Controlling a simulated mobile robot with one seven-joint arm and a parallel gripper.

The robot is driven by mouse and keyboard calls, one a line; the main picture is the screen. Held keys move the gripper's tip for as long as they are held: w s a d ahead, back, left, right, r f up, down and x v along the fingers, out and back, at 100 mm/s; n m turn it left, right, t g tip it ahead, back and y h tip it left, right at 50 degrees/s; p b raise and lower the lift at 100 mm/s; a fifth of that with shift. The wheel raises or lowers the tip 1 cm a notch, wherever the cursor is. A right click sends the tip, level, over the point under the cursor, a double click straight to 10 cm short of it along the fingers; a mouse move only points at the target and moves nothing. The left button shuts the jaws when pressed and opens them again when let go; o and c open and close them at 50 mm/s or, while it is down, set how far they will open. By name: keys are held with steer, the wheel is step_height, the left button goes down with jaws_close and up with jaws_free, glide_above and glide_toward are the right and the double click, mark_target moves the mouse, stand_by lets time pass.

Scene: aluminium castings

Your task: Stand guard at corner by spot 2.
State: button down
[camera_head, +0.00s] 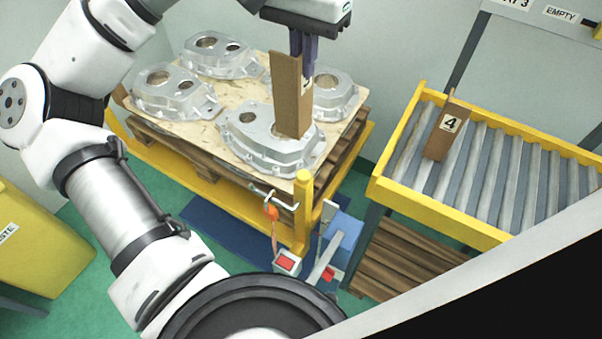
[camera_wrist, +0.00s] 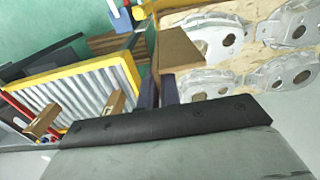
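My gripper (camera_head: 304,52) is shut on the upper end of a brown angled guard (camera_head: 288,100), which hangs upright. Part of a label shows on the guard beside the fingers, but its number is hidden. The guard's lower end overlaps the front casting (camera_head: 250,135) in the head view; I cannot tell whether they touch. In the wrist view the guard (camera_wrist: 178,50) extends beyond the dark fingers (camera_wrist: 158,92). The castings lie on a board on a wooden pallet (camera_head: 225,172) in a yellow frame. No spot 2 marking is readable.
A yellow-edged roller conveyor (camera_head: 510,172) is at right, bearing a guard marked 4 (camera_head: 437,140). A yellow post (camera_head: 303,205) rises at the frame's near corner. A yellow waste bin (camera_head: 40,250) is left.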

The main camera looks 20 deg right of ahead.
step_height(320, 180, down, 20)
steer(key=p, duration=0.2)
stand_by(0.4)
steer(key=shift+f, duration=0.1)
steer(key=c, duration=2)
jaws_free()
steer(key=shift+c, duration=0.2)
steer(key=o, duration=0.4)
steer(key=shift+o, duration=0.2)
step_height(320, 180, up, 12)
steer(key=shift+r+b, duration=0.2)
steer(key=shift+b, duration=0.85)
